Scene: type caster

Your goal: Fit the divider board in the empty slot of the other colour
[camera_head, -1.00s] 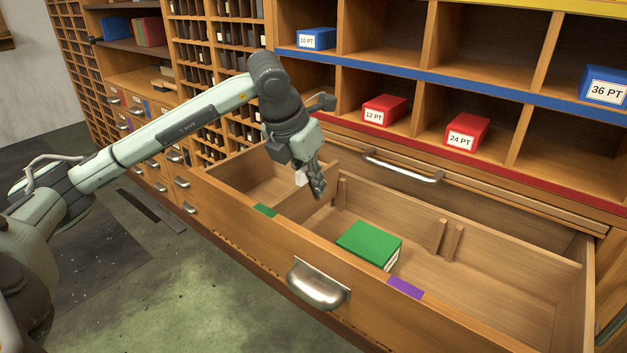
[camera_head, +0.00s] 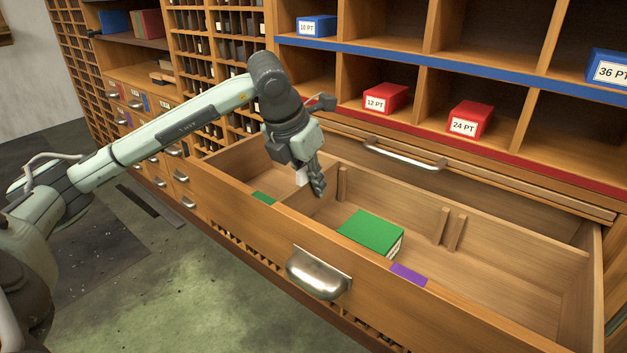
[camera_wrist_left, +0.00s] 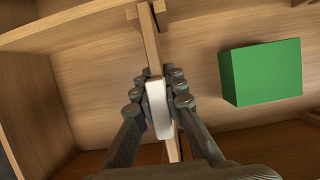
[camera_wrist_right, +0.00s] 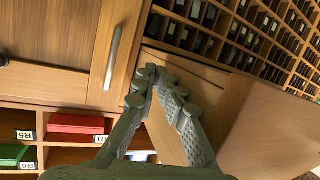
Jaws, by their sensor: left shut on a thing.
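The divider board (camera_head: 291,204) is a thin wooden panel with a white grip piece (camera_wrist_left: 157,106). My left gripper (camera_head: 318,185) is shut on that piece. The board stands crosswise in the open drawer (camera_head: 246,222), in line with the green mark (camera_head: 263,198) on the front rim. In the left wrist view its far end meets the cleats (camera_wrist_left: 150,14) on the drawer wall; its lower edge is hidden. The other pair of cleats (camera_head: 449,229), across from the purple mark (camera_head: 409,274), has nothing between. My right gripper (camera_wrist_right: 161,90) shows only in its wrist view, fingertips together and empty.
A green box (camera_head: 371,233) lies in the drawer, right of the board, between the two slots. The drawer's right part is clear. Shelves above hold red boxes (camera_head: 470,119) and blue boxes (camera_head: 316,26). The drawer handle (camera_head: 318,274) sticks out in front.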

